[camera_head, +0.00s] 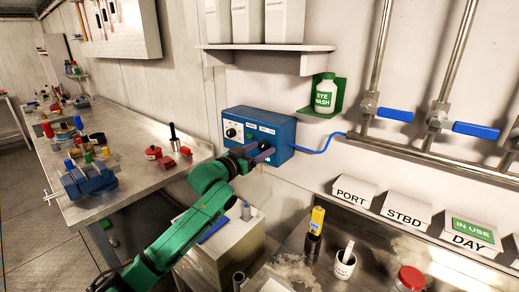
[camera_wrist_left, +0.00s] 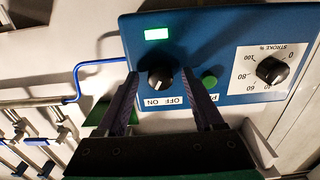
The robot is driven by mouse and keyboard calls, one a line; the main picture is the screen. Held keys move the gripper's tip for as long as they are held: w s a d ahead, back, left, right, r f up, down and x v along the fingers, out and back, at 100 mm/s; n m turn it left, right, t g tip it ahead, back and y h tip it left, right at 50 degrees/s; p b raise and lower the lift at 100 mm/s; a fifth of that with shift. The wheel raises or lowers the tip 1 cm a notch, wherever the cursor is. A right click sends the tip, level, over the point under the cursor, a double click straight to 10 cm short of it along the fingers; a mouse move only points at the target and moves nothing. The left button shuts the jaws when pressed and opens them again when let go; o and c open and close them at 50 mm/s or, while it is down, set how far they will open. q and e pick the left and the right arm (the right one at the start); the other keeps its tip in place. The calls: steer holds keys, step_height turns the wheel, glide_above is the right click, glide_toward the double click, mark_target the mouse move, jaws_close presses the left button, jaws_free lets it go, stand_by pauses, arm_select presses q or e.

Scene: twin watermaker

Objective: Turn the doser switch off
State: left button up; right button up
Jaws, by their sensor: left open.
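The blue doser box (camera_head: 240,124) is mounted on the wall, with its panel upside down in the left wrist view (camera_wrist_left: 225,30). Its black switch knob (camera_wrist_left: 160,78) is beside a white OFF/ON label (camera_wrist_left: 165,101). The knob has a small white mark, but I cannot tell for sure which word it points to. A green lamp (camera_wrist_left: 157,34) on the panel is lit. My left gripper (camera_head: 262,152) is open in front of the box. In the wrist view its fingers (camera_wrist_left: 162,82) are on either side of the knob; contact is not clear. My right gripper is not in view.
A stroke dial (camera_wrist_left: 271,69) and a green button (camera_wrist_left: 209,80) are near the knob. A blue hose (camera_head: 320,148) runs from the box to the pipes. An eye wash bottle (camera_head: 325,94) and shelf (camera_head: 265,47) are above. A metal bench (camera_head: 125,170) stands left.

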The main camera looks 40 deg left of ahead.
arm_select(q)
steer(key=shift+s, duration=0.1)
jaws_close()
steer(key=shift+r+n+p, duration=0.2)
steer(key=shift+n+p, duration=0.7)
steer(key=shift+p, duration=0.2)
steer(key=n+p, duration=0.7)
steer(key=shift+n, duration=0.3)
steer(key=shift+f+n+p, duration=0.1)
steer(key=shift+n+p, duration=0.65)
steer(key=shift+n, duration=0.45)
steer(key=shift+d, duration=0.1)
